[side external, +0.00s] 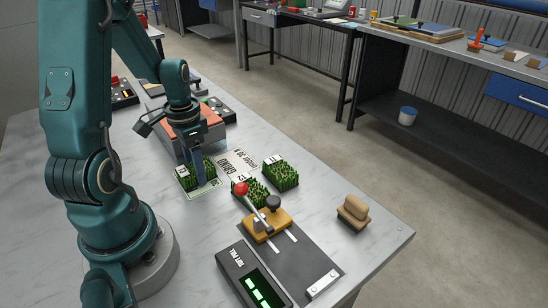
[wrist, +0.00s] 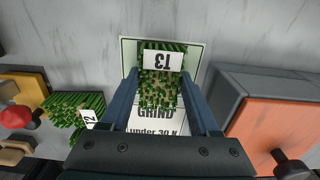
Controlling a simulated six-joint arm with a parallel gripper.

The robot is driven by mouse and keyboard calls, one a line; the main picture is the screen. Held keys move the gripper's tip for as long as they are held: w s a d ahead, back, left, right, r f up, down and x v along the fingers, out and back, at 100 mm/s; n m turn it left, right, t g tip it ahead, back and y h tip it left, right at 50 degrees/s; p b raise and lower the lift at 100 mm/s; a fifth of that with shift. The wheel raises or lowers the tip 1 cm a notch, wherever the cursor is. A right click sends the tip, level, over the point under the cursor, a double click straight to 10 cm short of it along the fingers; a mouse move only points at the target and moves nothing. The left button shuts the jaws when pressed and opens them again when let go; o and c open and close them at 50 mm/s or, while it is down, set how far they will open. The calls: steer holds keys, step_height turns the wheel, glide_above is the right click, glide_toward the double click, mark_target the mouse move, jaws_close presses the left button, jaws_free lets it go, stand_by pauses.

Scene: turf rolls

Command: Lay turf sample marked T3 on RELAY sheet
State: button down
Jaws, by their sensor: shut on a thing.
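The turf sample marked T3 (wrist: 162,90) is a green grassy block with a white tag, held between the fingers of my gripper (wrist: 165,108). My gripper (side external: 198,172) also shows in the side view, shut on T3 (side external: 184,180) low over the bench. A pale green-edged sheet (wrist: 127,48) lies under or just behind T3; it also shows in the side view (side external: 208,188).
Two more turf blocks stand nearby, T2 (side external: 254,194) and another (side external: 284,177). A red-knobbed lever device (side external: 268,224), a tan brush-like block (side external: 353,211) and an orange-topped grey box (wrist: 268,112) are around.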

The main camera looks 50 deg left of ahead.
steer(key=shift+f, duration=0.1)
steer(key=shift+c, duration=0.6)
jaws_free()
step_height(320, 180, up, 11)
steer(key=s+d+r+t, duration=0.1)
steer(key=d+r+t, duration=0.1)
steer(key=d, duration=0.6)
steer(key=d+r+t, duration=0.2)
steer(key=d+t, duration=0.1)
steer(key=d, duration=0.6)
steer(key=shift+s+d+r+t, duration=0.15)
steer(key=shift+s+d+t, duration=0.15)
steer(key=shift+s, duration=0.05)
